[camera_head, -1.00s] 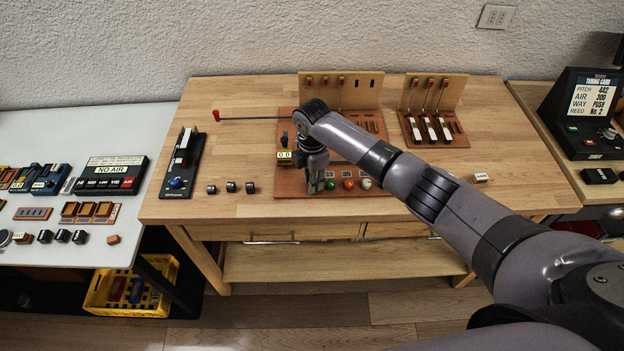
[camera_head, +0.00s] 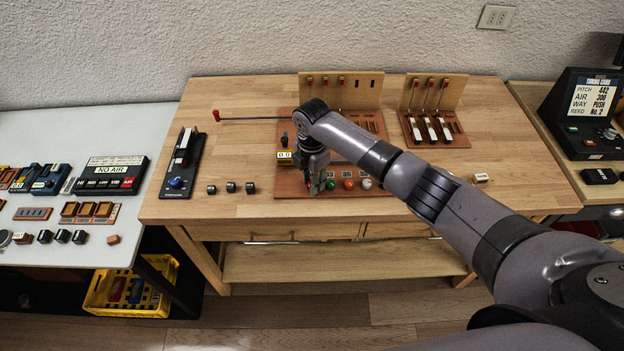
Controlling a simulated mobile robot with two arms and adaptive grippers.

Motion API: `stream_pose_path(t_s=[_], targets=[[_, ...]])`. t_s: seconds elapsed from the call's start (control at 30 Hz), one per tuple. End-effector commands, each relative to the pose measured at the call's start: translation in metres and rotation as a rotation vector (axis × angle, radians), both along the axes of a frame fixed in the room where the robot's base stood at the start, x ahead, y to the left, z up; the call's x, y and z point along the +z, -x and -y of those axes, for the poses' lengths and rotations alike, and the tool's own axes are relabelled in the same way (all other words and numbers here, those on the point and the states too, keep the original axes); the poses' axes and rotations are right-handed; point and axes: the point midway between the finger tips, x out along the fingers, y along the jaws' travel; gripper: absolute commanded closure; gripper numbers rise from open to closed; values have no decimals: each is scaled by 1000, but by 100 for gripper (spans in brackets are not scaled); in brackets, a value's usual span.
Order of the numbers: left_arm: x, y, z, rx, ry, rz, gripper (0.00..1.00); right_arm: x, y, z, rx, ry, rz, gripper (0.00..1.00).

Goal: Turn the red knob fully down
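My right gripper (camera_head: 317,184) points down at the front left of the brown wooden action board (camera_head: 290,192). A small patch of red (camera_head: 311,190) shows at its fingertips, probably the red knob, mostly hidden by the fingers. I cannot tell whether the fingers are closed on it. To the right stand a green knob (camera_head: 331,185), an orange-red knob (camera_head: 348,184) and a white knob (camera_head: 366,184) in a row. A small display (camera_head: 284,155) left of the gripper reads 0.0. My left gripper is not in view.
A back panel (camera_head: 362,92) with red-topped levers rises behind the board, and a second key model (camera_head: 434,128) stands to its right. A red-ended rod (camera_head: 216,116) lies at the back left. Several small black blocks (camera_head: 231,187) sit left of the board, with bare tabletop around them.

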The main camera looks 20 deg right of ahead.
Motion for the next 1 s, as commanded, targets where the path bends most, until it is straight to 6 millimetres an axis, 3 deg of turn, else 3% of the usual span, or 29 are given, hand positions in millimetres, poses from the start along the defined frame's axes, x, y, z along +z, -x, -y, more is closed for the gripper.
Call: stream_pose_path(t_s=[0.17,0.57,1.0], targets=[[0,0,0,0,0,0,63,0,0,0,0,1,0,59],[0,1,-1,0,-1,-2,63,8,-1,1,0,1,1,59],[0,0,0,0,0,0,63,94,-1,1,1,1,4,59]])
